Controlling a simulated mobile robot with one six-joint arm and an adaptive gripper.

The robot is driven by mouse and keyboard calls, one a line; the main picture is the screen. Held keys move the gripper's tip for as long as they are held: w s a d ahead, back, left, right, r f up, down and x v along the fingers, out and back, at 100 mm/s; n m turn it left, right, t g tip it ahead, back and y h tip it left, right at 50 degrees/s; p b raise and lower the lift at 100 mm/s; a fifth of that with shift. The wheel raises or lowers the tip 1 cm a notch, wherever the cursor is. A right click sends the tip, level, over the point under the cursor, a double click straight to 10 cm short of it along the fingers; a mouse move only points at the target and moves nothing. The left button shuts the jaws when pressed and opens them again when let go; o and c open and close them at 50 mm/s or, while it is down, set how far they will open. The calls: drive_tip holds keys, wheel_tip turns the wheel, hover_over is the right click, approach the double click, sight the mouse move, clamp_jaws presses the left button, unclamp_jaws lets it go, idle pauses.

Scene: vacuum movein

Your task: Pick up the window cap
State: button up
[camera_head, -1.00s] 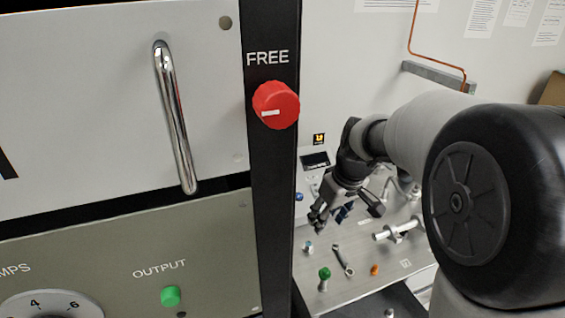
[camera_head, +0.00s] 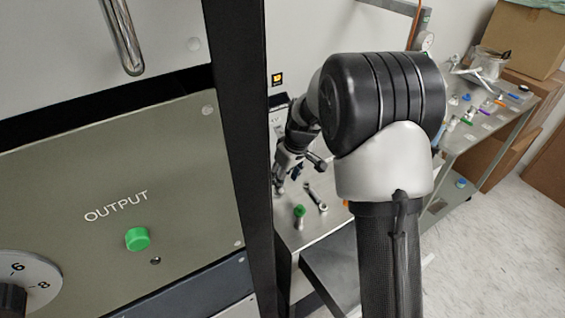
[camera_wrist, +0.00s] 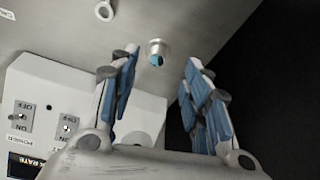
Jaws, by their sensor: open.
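A small round silvery piece with a blue-teal centre (camera_wrist: 156,52), which looks like the window cap, sits on the grey metal surface in the wrist view. It lies just beyond and between the fingertips of my gripper (camera_wrist: 161,60). The two blue-padded fingers are spread apart with nothing between them. In the head view my gripper (camera_head: 293,166) hangs low over the bench, partly behind my arm. A small pale piece (camera_head: 279,188) below it may be the same cap; it is too small to tell.
A wrench (camera_head: 316,197) and a green-topped piece (camera_head: 300,212) lie on the steel bench (camera_head: 318,228). A white switch box (camera_wrist: 60,112) stands left of my fingers in the wrist view. The rack panel (camera_head: 110,170) stands left. A side table (camera_head: 500,118) holds several small items.

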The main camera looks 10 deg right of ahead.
drive_tip(key=shift+w+b+x, duration=0.1)
drive_tip(key=shift+b+x, duration=0.45)
drive_tip(key=shift+x, duration=0.85)
drive_tip(key=shift+w+b+x, duration=0.15)
drive_tip(key=shift+b+x, duration=0.35)
drive_tip(key=shift+x, duration=0.85)
drive_tip(key=shift+r, duration=0.1)
drive_tip(key=shift+c, duration=0.3)
clamp_jaws()
